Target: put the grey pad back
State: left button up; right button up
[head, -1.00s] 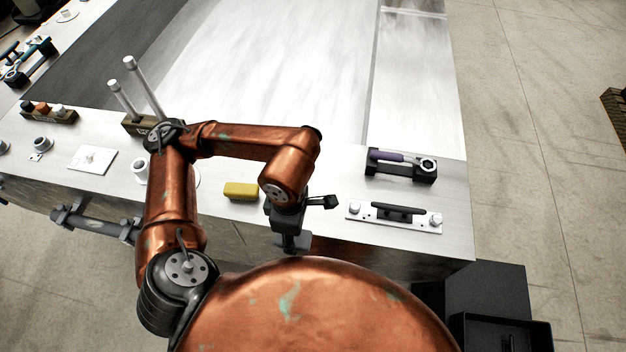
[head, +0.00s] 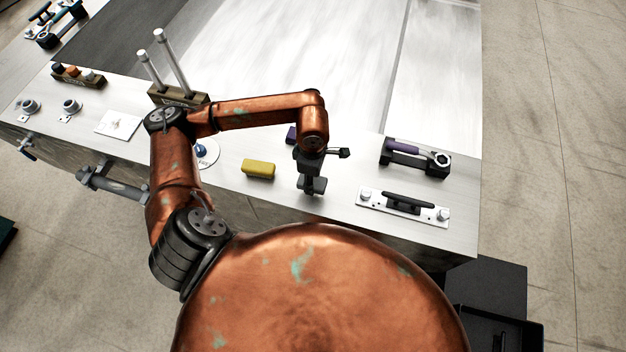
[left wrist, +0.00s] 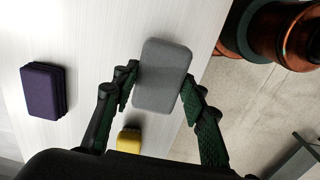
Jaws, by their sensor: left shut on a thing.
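The grey pad (left wrist: 163,72) is a rounded block between the two fingers of my left gripper (left wrist: 160,88) in the left wrist view. The fingers are shut on its sides. In the head view my left gripper (head: 312,183) points down over the front part of the white worktop, right of the yellow pad. The yellow pad (head: 258,168) lies on the worktop and also shows in the left wrist view (left wrist: 129,141). A dark purple pad (left wrist: 43,89) lies on the worktop; in the head view (head: 291,134) my arm mostly hides it. My right gripper is not in view.
A black handle on a white plate (head: 404,206) and a purple-handled tool on a black rest (head: 414,158) lie to the right. A block with two upright rods (head: 178,95) stands at the left behind my arm. The worktop's far middle (head: 330,60) is clear.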

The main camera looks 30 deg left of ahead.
pick_arm(q)
jog(key=shift+s+a+f, duration=0.1)
jog(key=shift+f, duration=0.25)
jog(key=f, duration=0.1)
jog(key=w+f+p, duration=0.1)
jog(key=f, duration=0.1)
jog(key=shift+a+f, duration=0.1)
jog(key=shift+f, duration=0.15)
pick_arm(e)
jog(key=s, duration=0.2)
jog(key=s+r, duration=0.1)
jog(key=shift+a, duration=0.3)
pick_arm(q)
jog(key=o, duration=0.7)
jog(key=shift+c, duration=0.2)
jog(key=o, duration=0.4)
jog(key=shift+c, duration=0.2)
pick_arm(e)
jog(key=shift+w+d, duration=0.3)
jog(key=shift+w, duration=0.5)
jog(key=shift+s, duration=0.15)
